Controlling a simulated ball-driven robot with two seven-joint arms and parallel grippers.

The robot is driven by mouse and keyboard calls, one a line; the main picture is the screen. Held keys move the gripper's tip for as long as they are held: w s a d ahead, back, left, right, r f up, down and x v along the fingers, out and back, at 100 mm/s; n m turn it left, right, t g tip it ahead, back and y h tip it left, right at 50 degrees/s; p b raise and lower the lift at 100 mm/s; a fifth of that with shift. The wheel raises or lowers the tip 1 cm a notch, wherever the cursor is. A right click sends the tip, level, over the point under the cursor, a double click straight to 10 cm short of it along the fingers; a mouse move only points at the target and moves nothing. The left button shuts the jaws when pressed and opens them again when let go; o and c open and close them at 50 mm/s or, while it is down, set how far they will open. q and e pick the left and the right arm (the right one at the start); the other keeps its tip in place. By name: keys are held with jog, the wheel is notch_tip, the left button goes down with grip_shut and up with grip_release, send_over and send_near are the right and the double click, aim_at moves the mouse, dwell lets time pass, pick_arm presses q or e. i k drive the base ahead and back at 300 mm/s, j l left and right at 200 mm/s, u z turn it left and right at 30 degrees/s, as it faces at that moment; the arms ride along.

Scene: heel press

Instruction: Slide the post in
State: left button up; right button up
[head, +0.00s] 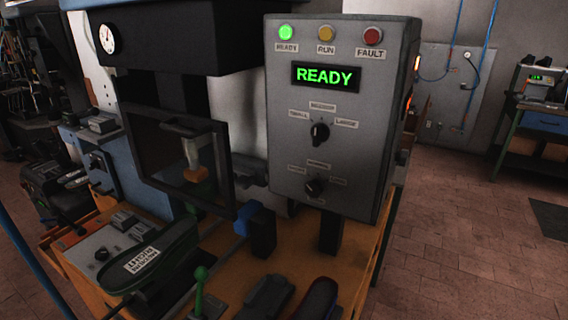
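I cannot say for certain which part is the post. Behind the framed guard window (180,160) of the press, a pale plunger with an orange tip (195,173) points down. Neither of my grippers shows in the head view.
The grey control box (330,215) shows a lit green lamp (286,32) and a READY display (325,76). A dark green labelled housing (165,245) and dark shoe-like items (314,300) crowd the orange bench's front. Brick floor (460,240) at right is open.

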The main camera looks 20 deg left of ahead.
aim_at(153, 301)
jog(key=u, duration=1.5)
